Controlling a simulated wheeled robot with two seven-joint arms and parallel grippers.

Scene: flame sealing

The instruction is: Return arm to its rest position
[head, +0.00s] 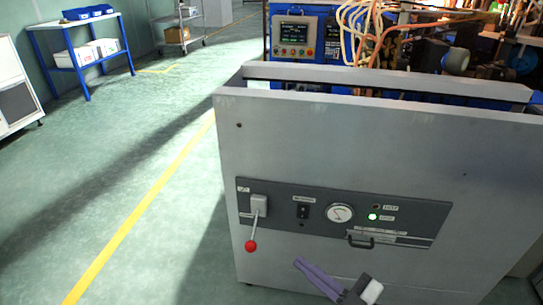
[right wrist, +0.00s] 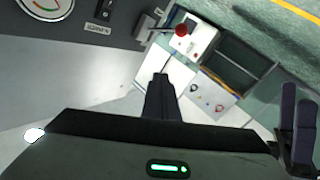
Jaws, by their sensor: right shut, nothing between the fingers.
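My right gripper (head: 299,262) is at the bottom of the head view, in front of the grey cabinet and below its control panel. Its purple fingers lie together and hold nothing. In the right wrist view its dark housing fills the bottom, with a green light on it. The panel's lever (head: 256,220) points down, with a red knob (head: 251,246) at its end. The red knob also shows in the right wrist view (right wrist: 182,30), apart from the gripper. My left gripper does not show in the head view.
The grey cabinet (head: 350,140) fills the right side, with a gauge (head: 340,213), a lit green light (head: 372,217) and a black handle (head: 360,241). Machinery with hoses stands behind. A blue table (head: 70,28) stands at the back left. The green floor on the left is clear.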

